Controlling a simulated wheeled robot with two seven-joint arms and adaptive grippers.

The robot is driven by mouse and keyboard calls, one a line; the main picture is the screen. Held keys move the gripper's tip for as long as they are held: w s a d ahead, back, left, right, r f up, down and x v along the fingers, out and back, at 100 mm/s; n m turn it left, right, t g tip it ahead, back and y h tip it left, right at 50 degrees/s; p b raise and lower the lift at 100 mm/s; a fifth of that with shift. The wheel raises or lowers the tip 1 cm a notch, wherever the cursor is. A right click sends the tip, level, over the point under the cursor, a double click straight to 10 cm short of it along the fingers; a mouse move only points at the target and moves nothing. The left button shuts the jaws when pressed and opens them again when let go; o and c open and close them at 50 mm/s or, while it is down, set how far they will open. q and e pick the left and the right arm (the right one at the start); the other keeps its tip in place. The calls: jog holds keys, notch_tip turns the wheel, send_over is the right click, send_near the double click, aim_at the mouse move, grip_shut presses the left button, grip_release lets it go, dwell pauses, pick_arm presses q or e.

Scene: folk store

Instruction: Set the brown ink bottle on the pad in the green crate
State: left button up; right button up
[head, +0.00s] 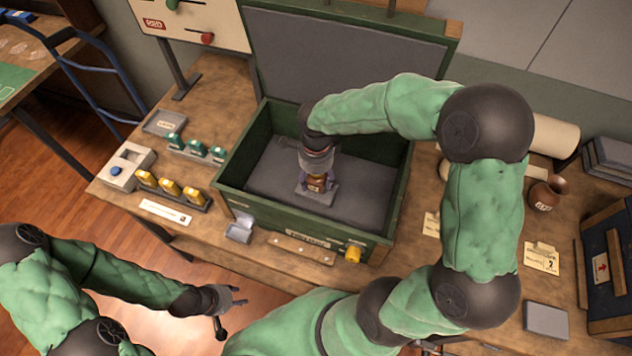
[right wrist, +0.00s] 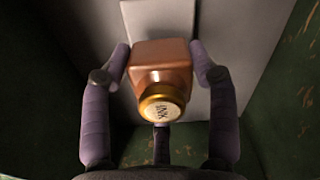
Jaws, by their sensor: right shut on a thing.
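The brown ink bottle (head: 316,182) is inside the open green crate (head: 228,199), upright over the light grey pad (head: 325,194) on the crate's floor. My right gripper (head: 316,178) reaches down into the crate from above and is shut on the bottle. In the right wrist view, the bottle (right wrist: 162,68) sits between the purple-grey fingers, its gold cap with an INK label facing the camera. The pad (right wrist: 160,18) shows behind it. I cannot tell whether the bottle's base touches the pad. My left gripper (head: 228,308) is open and empty, in front of the table's front edge.
A small grey box (head: 239,229) is at the crate's front. A brown jug (head: 546,192) stands to the right. The crate's lid (head: 345,62) is raised at the back.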

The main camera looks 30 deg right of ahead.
jog(key=shift+f, duration=0.85)
jog(key=shift+r, duration=0.1)
jog(key=shift+f, duration=0.25)
jog(key=o, duration=1.7)
jog(key=shift+r, duration=0.1)
